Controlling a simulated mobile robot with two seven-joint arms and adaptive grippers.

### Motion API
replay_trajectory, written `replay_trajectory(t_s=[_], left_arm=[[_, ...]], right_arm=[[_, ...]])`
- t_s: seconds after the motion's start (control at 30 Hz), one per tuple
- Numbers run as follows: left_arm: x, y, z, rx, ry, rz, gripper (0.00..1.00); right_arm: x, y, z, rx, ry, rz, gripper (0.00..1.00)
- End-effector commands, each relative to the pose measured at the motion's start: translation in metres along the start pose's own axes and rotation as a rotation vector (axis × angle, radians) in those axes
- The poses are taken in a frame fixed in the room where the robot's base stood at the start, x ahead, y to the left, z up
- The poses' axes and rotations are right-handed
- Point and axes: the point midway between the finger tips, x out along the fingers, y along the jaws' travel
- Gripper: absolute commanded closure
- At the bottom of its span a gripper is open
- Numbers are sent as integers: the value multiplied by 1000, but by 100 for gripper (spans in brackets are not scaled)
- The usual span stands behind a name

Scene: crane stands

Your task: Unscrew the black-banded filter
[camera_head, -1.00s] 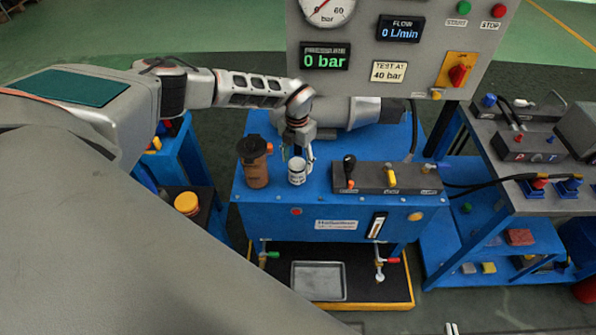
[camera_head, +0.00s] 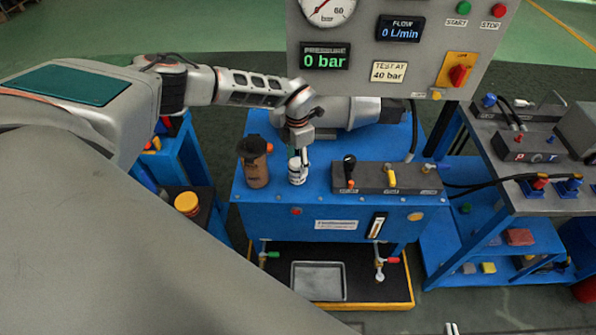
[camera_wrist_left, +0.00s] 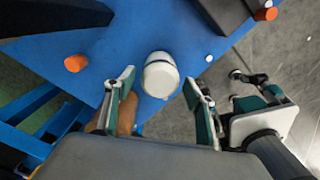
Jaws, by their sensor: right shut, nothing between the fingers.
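The black-banded filter (camera_head: 297,172) is a small white canister with dark markings, upright on the blue bench top. In the left wrist view the white filter (camera_wrist_left: 160,78) shows end-on with a dark band around its edge. My left gripper (camera_head: 301,156) is above the filter, pointing down. In the left wrist view its two fingers (camera_wrist_left: 159,88) are apart, one on each side of the filter, with visible gaps. My right gripper (camera_head: 452,328) shows only as small pale tips at the bottom edge of the head view, shut and empty.
A brown canister (camera_head: 256,170) stands close left of the filter. A dark valve block (camera_head: 386,178) with levers is to the right. A gauge panel (camera_head: 390,55) rises behind. A metal tray (camera_head: 319,281) sits below. A grey-topped bench (camera_head: 530,200) stands right.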

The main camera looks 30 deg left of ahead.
Motion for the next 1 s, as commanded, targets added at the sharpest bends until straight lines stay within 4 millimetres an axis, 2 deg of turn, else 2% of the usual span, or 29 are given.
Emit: replay_trajectory(t_s=[0.03,0.13,0.17,0.23,0.27,0.77,0.97,1.0], left_arm=[[0,0,0,0,0,0,56],[0,0,0,-1,0,0,82],[0,0,0,-1,0,0,85],[-1,0,0,-1,-1,0,85],[-1,0,1,-1,-1,0,89],[-3,0,0,-5,-1,0,89],[-3,0,1,-181,-2,0,89],[-3,1,1,-233,-2,0,94]], right_arm=[[0,0,0,0,0,0,100],[0,0,0,0,0,0,100],[0,0,0,0,0,0,100],[0,0,0,0,0,0,100],[0,0,0,0,0,0,100],[0,0,0,0,0,0,100],[0,0,0,0,0,0,100],[0,0,0,0,0,0,100]])
